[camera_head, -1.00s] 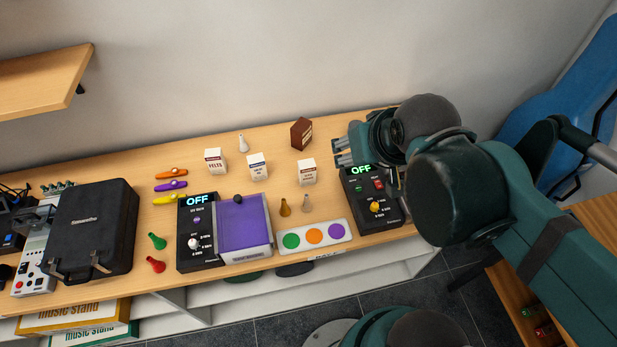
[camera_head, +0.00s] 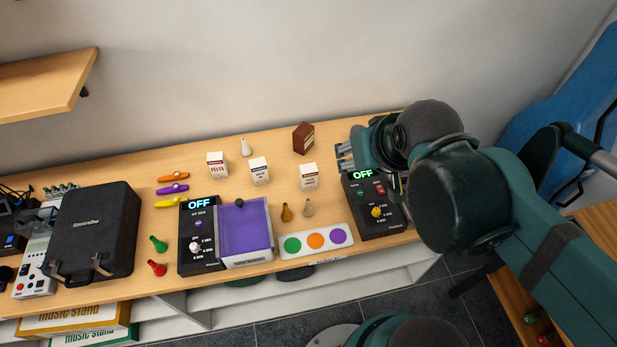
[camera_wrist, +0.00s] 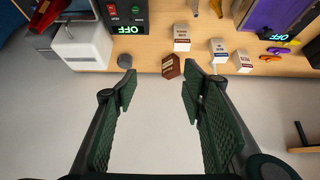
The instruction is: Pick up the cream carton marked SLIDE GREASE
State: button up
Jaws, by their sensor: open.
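Three small cream cartons stand upright on the wooden bench. The right one (camera_head: 309,177) has a brownish band; its print is too small to read surely, but it may be SLIDE GREASE. It also shows in the wrist view (camera_wrist: 181,38). The middle carton (camera_head: 260,171) has a blue band, and the left carton (camera_head: 217,165) seems to read FELTS. My gripper (camera_head: 345,157) is open and empty, to the right of the cartons and near the right control box. In the wrist view its fingers (camera_wrist: 158,88) are spread apart, with the cartons beyond and right of them.
A brown box (camera_head: 303,138) stands behind the right carton. A black control box (camera_head: 373,205) lies below my gripper. Two small cones (camera_head: 286,212) and a tray of coloured discs (camera_head: 315,240) sit in front. The wrist view shows a white box (camera_wrist: 84,46) at left.

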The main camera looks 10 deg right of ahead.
jog(key=shift+w, duration=0.1)
jog(key=m+g+b, duration=0.4)
jog(key=m, duration=0.6)
send_near(309, 168)
jog(key=s+d+r, duration=0.4)
jog(key=s+r, duration=0.1)
jog(key=r, duration=0.1)
jog(key=w+a+f+m+g, duration=0.1)
jog(key=w+f+m, duration=0.1)
jog(key=f, duration=0.2)
jog(key=w+a+f+m+g+b, duration=0.1)
jog(key=w+f+m, duration=0.1)
jog(key=w+f, duration=0.1)
jog(key=w+a+f+m+g+b, duration=0.1)
jog(key=w+f+m, duration=0.1)
jog(key=f, duration=0.4)
jog(key=shift+w+a+m, duration=0.35)
jog(key=shift+m, duration=0.15)
jog(key=shift+w+a+f+m+b, duration=0.2)
jog(key=shift+f+m+b, duration=0.2)
jog(key=shift+f, duration=0.2)
jog(key=shift+f, duration=1.3)
jog(key=shift+f, duration=0.1)
